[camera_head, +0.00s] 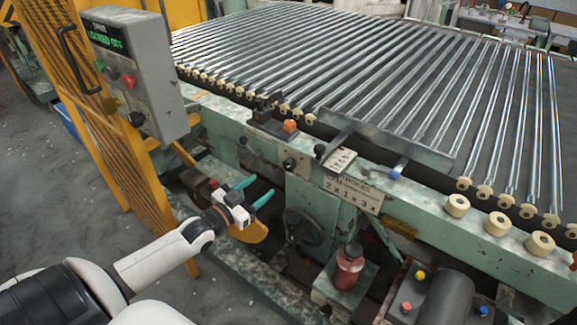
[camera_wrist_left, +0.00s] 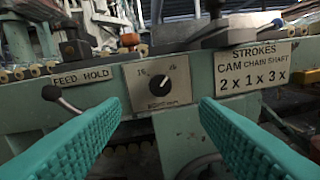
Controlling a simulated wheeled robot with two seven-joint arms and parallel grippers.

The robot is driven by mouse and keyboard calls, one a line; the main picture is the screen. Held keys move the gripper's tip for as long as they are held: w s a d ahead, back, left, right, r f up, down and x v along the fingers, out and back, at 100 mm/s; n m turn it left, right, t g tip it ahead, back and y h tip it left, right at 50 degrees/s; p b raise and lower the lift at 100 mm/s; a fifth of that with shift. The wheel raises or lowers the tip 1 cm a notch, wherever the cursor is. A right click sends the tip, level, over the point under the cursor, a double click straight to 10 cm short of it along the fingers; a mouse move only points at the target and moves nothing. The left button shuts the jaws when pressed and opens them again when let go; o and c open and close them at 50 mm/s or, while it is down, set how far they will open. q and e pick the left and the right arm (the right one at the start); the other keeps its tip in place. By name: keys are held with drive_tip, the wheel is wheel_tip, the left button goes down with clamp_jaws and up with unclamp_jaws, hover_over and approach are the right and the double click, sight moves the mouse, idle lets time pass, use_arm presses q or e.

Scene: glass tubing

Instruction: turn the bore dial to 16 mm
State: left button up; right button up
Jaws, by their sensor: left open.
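The bore dial is a small black round knob (camera_wrist_left: 159,81) on a pale square plate (camera_wrist_left: 158,96) in the left wrist view. The plate has a 16 at its upper left and another mark at its upper right, too small to read surely. The knob's light pointer line seems to tilt toward the upper right. In the head view the dial (camera_head: 290,163) sits on the green machine's front. My left gripper (camera_head: 261,187) is open, with teal fingers apart and empty. In the wrist view its fingertips (camera_wrist_left: 160,105) flank the dial's plate, short of the knob. My right gripper is not seen.
Left of the dial is a FEED HOLD plate (camera_wrist_left: 83,78) with a black-balled lever (camera_wrist_left: 52,93). Right of it is a STROKES plate (camera_wrist_left: 252,68). A handwheel (camera_head: 302,227) sits below. Glass tubes (camera_head: 400,75) lie across rollers above. A yellow guard (camera_head: 118,150) stands left.

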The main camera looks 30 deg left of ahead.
sight(287, 167)
use_arm(q)
drive_tip(key=w, duration=0.3)
drive_tip(key=w+d, duration=0.1)
drive_tip(key=w, duration=0.6)
drive_tip(key=shift+d, duration=0.3)
drive_tip(key=shift+w, duration=0.45)
drive_tip(key=c, duration=1)
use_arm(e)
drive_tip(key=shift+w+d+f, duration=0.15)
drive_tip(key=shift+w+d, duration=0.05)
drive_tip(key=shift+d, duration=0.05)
